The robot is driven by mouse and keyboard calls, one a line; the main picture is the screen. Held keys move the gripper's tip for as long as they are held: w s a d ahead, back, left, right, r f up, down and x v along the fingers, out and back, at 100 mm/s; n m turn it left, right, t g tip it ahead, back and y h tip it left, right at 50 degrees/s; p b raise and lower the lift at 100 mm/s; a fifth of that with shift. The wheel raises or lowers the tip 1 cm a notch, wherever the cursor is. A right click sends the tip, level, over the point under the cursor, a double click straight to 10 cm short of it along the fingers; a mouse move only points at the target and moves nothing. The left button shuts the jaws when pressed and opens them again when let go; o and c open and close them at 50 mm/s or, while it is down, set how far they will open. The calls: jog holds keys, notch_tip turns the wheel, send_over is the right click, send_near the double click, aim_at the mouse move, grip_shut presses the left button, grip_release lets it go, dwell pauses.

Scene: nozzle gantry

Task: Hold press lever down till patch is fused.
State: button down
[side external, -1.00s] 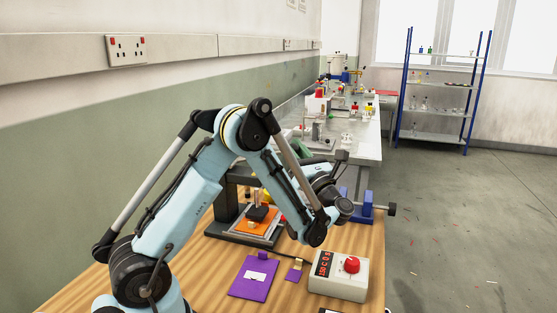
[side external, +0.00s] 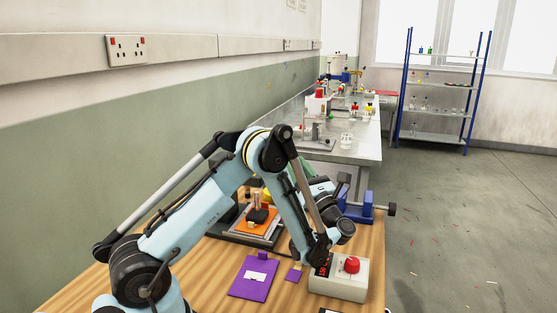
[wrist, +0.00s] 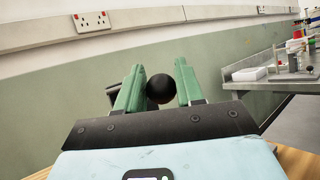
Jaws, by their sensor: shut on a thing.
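In the wrist view, my gripper (wrist: 161,88) has its two green fingers shut on a round black knob (wrist: 160,89), which I take for the press lever's end. The lever's shaft is hidden. In the side view my arm covers most of the gripper and the press's upper part. The press base (side external: 222,235) stands on the wooden bench. An orange sheet (side external: 248,228) lies on it, with a dark pressing block (side external: 259,214) over it. Whether the patch under the block is fused cannot be seen.
A control box (side external: 340,284) with a red knob and red display stands at the front right. A blue clamp (side external: 365,207) is at the right edge.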

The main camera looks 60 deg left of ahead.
jog(key=shift+s+a+f, duration=0.1)
jog(key=shift+s+f, duration=0.05)
jog(key=shift+f, duration=0.3)
jog(key=c, duration=0.8)
grip_release()
jog(key=shift+d+f, duration=0.15)
jog(key=shift+d, duration=0.25)
notch_tip(320, 180, up, 6)
jog(key=d, duration=0.2)
jog(key=shift+w, duration=0.2)
